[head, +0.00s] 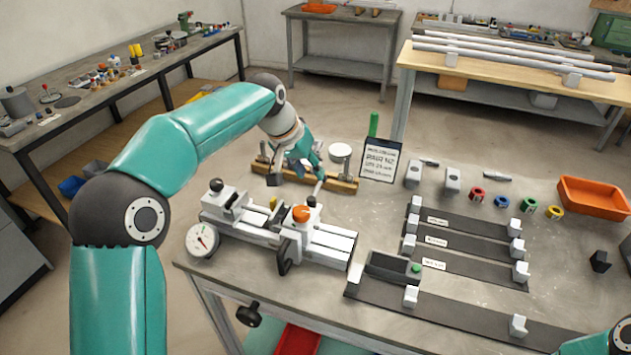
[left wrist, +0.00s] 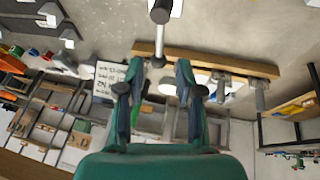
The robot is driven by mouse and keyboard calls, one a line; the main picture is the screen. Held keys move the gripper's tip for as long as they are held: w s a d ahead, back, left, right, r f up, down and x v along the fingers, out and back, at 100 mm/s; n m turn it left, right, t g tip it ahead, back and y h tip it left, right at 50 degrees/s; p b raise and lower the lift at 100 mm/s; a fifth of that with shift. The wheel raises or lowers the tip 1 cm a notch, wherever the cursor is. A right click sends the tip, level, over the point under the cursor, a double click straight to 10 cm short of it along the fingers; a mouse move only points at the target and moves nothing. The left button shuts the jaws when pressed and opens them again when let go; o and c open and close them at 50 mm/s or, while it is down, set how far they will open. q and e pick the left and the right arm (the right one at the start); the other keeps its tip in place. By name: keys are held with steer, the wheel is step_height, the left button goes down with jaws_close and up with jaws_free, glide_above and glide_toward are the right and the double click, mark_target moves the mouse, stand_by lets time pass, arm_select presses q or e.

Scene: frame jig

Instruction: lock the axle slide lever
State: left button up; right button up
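The slide fixture (head: 325,243) stands on the bench with an orange knob (head: 301,213) on its carriage, a black knob (head: 216,185) at its left end and a dark handle (head: 283,262) on its near side. I cannot tell for sure which of these is the axle slide lever or whether it is locked. My left gripper (head: 312,172) is behind the fixture, apart from its knobs, above the wooden rack. In the left wrist view its two fingers (left wrist: 157,95) are spread with nothing held between them. Only an edge of my right arm shows at the head view's lower right corner.
The wooden rack (left wrist: 205,62) lies close to my left fingers. A sign (head: 381,160) stands right of it. Dark strips with white blocks, coloured rings and an orange bin (head: 593,198) occupy the right side. A round dial gauge (head: 201,240) is at the fixture's left end.

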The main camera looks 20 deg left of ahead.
mark_target(318, 184)
arm_select(q)
steer(key=shift+x, duration=2.7)
jaws_close()
steer(key=shift+a+r, duration=0.1)
steer(key=shift+a, duration=0.15)
steer(key=shift+d, duration=0.2)
steer(key=shift+a, duration=0.15)
